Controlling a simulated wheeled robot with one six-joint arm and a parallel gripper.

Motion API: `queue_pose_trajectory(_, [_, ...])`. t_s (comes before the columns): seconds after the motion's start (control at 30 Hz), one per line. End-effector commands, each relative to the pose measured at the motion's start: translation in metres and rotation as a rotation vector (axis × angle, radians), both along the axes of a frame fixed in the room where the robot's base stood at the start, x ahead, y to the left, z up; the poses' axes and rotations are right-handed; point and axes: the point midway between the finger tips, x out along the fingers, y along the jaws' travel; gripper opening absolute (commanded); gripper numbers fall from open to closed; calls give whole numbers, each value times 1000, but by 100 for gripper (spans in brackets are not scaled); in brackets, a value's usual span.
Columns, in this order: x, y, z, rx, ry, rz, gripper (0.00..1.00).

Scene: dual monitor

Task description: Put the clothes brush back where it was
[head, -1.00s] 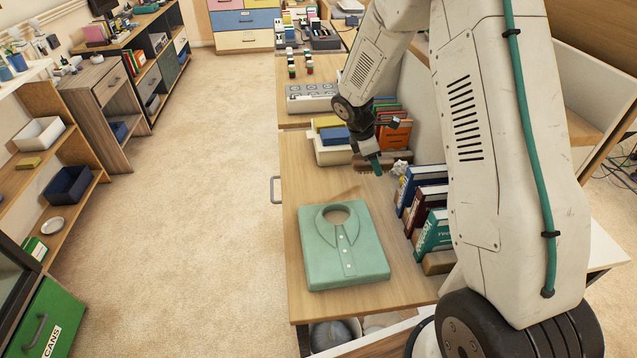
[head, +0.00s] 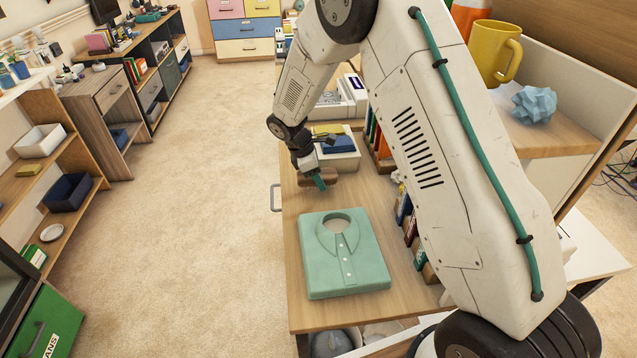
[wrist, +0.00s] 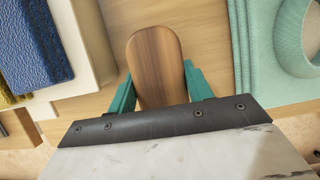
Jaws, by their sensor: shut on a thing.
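The clothes brush (wrist: 156,62) shows in the wrist view as a rounded brown wooden back between the two teal fingers. My gripper (wrist: 160,88) is shut on it. In the head view my gripper (head: 319,181) is over the wooden desk top, behind the folded green shirt (head: 318,262), with the brush (head: 331,177) at its fingers. The shirt also shows at the right of the wrist view (wrist: 262,60). The brush's bristles are hidden, and I cannot tell whether it touches the desk.
A cream box (head: 343,162) with blue and yellow items stands just behind the gripper. Books (head: 408,225) line the right side of the desk (head: 300,316), partly behind my arm.

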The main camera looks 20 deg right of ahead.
Motion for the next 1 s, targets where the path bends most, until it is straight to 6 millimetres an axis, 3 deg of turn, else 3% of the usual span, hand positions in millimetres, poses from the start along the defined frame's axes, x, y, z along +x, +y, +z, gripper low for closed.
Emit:
queue_pose_trajectory(0.17, [-1,-1,-25,-1,2,-1,22])
queue_pose_trajectory(0.5, [0,-1,-29,0,1,0,22])
queue_pose_trajectory(0.53, [0,-1,-29,0,1,0,53])
queue_pose_trajectory(0.6, [0,-1,-29,0,1,-1,72])
queue_pose_trajectory(1.0, [1,1,-21,0,-1,-1,72])
